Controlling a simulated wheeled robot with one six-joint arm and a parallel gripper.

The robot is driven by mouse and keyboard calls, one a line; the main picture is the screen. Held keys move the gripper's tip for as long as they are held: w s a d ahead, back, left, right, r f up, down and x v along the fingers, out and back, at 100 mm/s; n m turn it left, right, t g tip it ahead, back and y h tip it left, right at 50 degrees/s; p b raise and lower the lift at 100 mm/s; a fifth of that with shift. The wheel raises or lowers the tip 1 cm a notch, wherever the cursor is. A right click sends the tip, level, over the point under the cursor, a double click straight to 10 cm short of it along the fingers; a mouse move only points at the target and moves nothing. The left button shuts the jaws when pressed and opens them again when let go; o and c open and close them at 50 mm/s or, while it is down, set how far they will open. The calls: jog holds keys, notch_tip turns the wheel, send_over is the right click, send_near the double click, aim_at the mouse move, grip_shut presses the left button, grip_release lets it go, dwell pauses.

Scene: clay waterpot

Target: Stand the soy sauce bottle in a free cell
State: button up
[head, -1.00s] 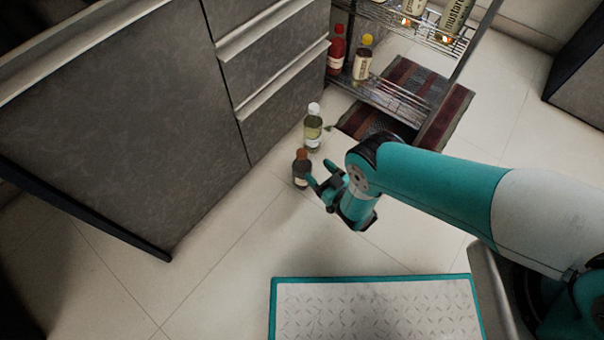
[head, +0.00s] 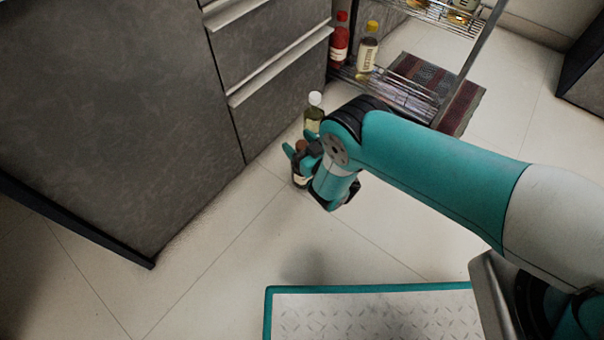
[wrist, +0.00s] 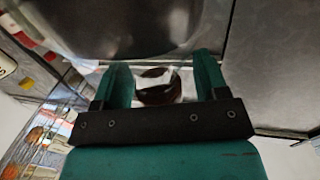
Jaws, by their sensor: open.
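A dark bottle with a brown cap and pale label, likely the soy sauce bottle (head: 300,181), stands upright on the floor near the drawers. My gripper (head: 299,144) is open at its upper part, with a finger on either side of the cap. In the wrist view a dark brown and pale shape, likely this bottle (wrist: 157,88), shows between the two open fingers (wrist: 163,82). Whether they touch it I cannot tell. The wire rack (head: 400,95) stands at the back; its cells cannot be made out clearly.
A white-capped bottle (head: 315,110) stands just behind, partly hidden by my arm. A red bottle (head: 339,45) and a yellow-capped bottle (head: 367,54) stand on the rack's lower shelf. Grey drawers (head: 275,95) bound the left. Tiled floor in front is clear up to a teal-edged plate (head: 375,312).

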jog(key=shift+w+a, duration=0.15)
jog(key=shift+c, duration=0.2)
grip_shut()
jog(key=shift+r, duration=0.1)
